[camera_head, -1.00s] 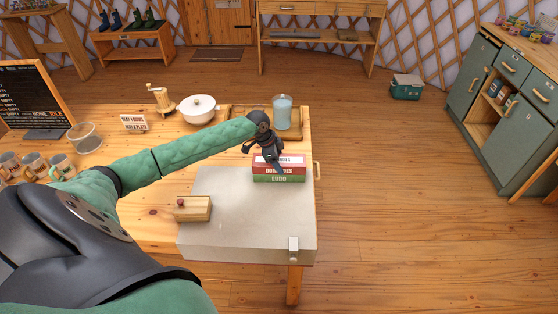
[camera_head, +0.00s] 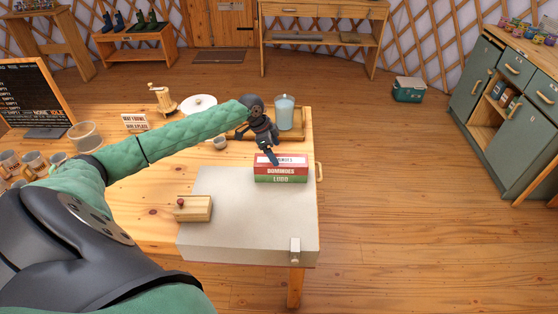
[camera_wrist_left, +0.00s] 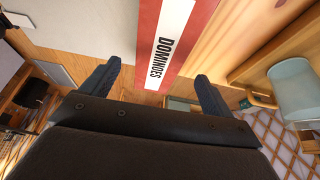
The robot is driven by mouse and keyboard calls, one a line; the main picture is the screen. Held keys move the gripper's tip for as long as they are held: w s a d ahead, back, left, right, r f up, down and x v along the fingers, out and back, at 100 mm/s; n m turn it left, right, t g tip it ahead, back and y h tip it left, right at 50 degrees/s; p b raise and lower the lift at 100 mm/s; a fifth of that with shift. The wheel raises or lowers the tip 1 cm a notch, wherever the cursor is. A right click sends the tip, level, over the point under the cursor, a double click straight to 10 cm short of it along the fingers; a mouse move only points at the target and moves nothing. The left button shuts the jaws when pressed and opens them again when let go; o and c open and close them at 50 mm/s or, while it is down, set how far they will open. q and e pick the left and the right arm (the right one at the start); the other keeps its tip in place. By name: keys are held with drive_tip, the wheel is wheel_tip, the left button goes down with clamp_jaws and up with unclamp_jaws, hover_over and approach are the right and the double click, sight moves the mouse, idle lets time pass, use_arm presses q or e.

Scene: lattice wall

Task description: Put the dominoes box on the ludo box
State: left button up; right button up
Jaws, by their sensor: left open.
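The red dominoes box (camera_head: 281,168) lies flat on top of the green ludo box (camera_head: 280,179), and the two edges look roughly lined up. The ludo box rests on the pale grey slab at the table's right end. My left gripper (camera_head: 271,156) is just behind and above the boxes, open and apart from the dominoes box. In the left wrist view the dominoes box (camera_wrist_left: 170,42) shows ahead of the open fingers, with nothing held between them. The ludo box cannot be made out in the wrist view. My right gripper is not in view.
The grey slab (camera_head: 235,225) has bare room left of and in front of the boxes. A small wooden box with a red knob (camera_head: 193,208) stands at its left. A tray with a blue-grey jar (camera_head: 284,112) is behind the gripper. Mugs, a bowl and a sign stand further left.

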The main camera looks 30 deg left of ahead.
use_arm(q)
drive_tip(key=b+v, duration=0.1)
drive_tip(key=v, duration=0.4)
drive_tip(key=shift+r, duration=0.35)
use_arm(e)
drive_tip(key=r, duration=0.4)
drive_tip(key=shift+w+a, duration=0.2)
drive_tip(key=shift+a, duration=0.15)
